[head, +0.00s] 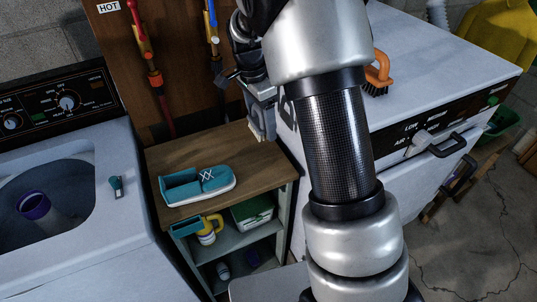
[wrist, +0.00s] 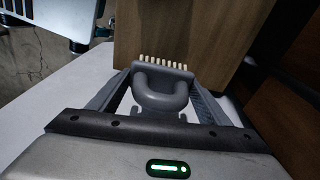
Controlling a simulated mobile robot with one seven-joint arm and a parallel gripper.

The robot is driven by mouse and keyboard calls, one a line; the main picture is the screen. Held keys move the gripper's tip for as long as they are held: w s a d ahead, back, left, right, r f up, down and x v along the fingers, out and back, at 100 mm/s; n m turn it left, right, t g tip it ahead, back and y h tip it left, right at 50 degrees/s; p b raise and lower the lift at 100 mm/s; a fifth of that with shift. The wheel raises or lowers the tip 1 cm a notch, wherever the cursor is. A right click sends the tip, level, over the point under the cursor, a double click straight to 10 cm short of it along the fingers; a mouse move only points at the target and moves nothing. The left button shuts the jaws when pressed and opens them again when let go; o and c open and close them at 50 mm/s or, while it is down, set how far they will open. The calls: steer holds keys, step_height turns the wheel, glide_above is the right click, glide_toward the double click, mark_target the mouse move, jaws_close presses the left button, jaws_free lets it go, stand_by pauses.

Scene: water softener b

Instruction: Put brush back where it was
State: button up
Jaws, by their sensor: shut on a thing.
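My gripper (wrist: 160,88) is shut on a grey brush (wrist: 163,98) with a looped handle. The brush's short pale bristles (wrist: 163,65) point away from the palm in the wrist view. In the head view my gripper (head: 260,92) is at the back, near the gap between the wooden-topped shelf unit and the white dryer; the arm partly covers it. Another brush (head: 377,77), with an orange handle and dark bristles, rests on the dryer top just right of my arm. The pictures do not show the grey brush's former place.
The shelf unit (head: 256,160) carries a teal slipper (head: 200,185). The dryer (head: 440,60) stands right, with clear room on top. The open washer (head: 115,210) stands left. Red and blue pipe valves (head: 153,77) hang on the back board. A wooden surface (wrist: 190,30) lies close beyond the bristles.

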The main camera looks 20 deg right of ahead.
steer(key=shift+d+f, duration=0.15)
steer(key=shift+f, duration=0.3)
steer(key=shift+w+f, duration=0.1)
steer(key=shift+f, duration=4.6)
steer(key=o, duration=1.2)
steer(key=shift+r, duration=0.1)
